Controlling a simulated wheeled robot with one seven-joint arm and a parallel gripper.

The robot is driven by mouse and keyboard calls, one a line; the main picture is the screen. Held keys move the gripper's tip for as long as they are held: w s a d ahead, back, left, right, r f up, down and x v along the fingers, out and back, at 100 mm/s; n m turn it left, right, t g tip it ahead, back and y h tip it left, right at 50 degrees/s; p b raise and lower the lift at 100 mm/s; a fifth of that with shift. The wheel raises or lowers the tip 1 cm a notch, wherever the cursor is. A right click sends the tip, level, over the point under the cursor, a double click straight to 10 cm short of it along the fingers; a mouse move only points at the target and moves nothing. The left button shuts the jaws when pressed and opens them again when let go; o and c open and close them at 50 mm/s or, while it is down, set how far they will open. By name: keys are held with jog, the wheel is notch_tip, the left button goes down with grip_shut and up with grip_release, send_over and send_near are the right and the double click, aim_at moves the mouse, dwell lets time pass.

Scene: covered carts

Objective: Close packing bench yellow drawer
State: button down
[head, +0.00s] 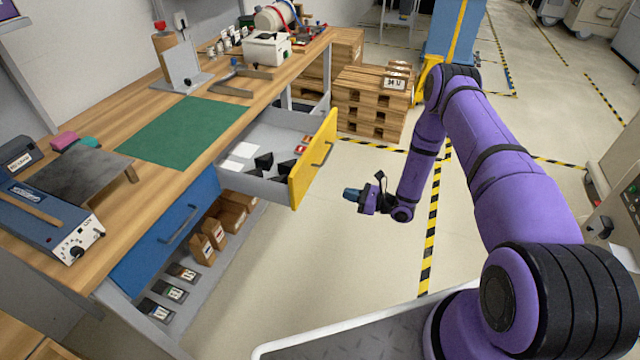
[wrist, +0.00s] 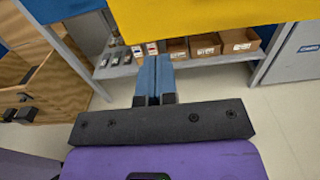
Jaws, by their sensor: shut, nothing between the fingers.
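The yellow drawer (head: 314,160) of the packing bench (head: 120,215) is pulled well out. Its grey tray holds white cards, black pieces and small red items, and a dark bar handle (head: 322,154) is on its yellow front. The drawer front also shows at the top of the wrist view (wrist: 210,18). My gripper (head: 352,194) is to the right of the drawer front, apart from it and over open floor. Its blue fingers (wrist: 154,78) are together and hold nothing. The handle is not in the wrist view.
A shut blue drawer (head: 170,232) is left of the yellow one. Boxes (head: 214,232) stand on the lower shelf. Wooden pallets (head: 370,104) are stacked behind the drawer. The floor in front of the bench is clear.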

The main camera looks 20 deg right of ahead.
aim_at(304, 182)
jog(key=x, duration=1.3)
jog(key=shift+w+a, duration=0.25)
jog(key=shift+a, duration=0.1)
